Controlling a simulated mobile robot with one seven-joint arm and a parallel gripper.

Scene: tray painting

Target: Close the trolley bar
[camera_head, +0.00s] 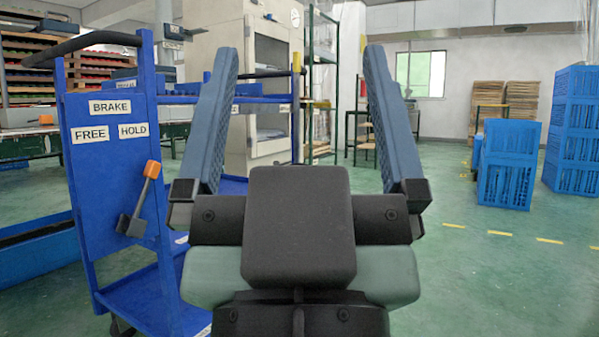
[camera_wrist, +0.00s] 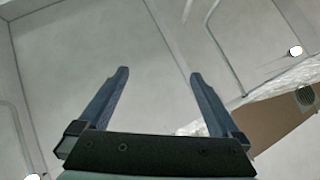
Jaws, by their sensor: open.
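A blue trolley (camera_head: 105,235) stands at the left in the head view, with labels BRAKE, FREE and HOLD on its end panel. A black handle bar (camera_head: 85,42) runs across the top of that end. A dark lever with an orange tip (camera_head: 152,169) slants up to the right on the panel, below the HOLD label. A dark bar (camera_head: 268,74) shows at the trolley's far side, partly behind my left finger. My gripper (camera_head: 302,52) is raised in front of me, open and empty, right of the panel and apart from it. The wrist view shows its two spread fingers (camera_wrist: 160,74).
Blue crates (camera_head: 507,165) stand in stacks at the right. A tall cabinet (camera_head: 225,85) and a green rack (camera_head: 322,100) stand behind the trolley. A blue bin (camera_head: 35,258) lies at the far left. The green floor is clear at the right front.

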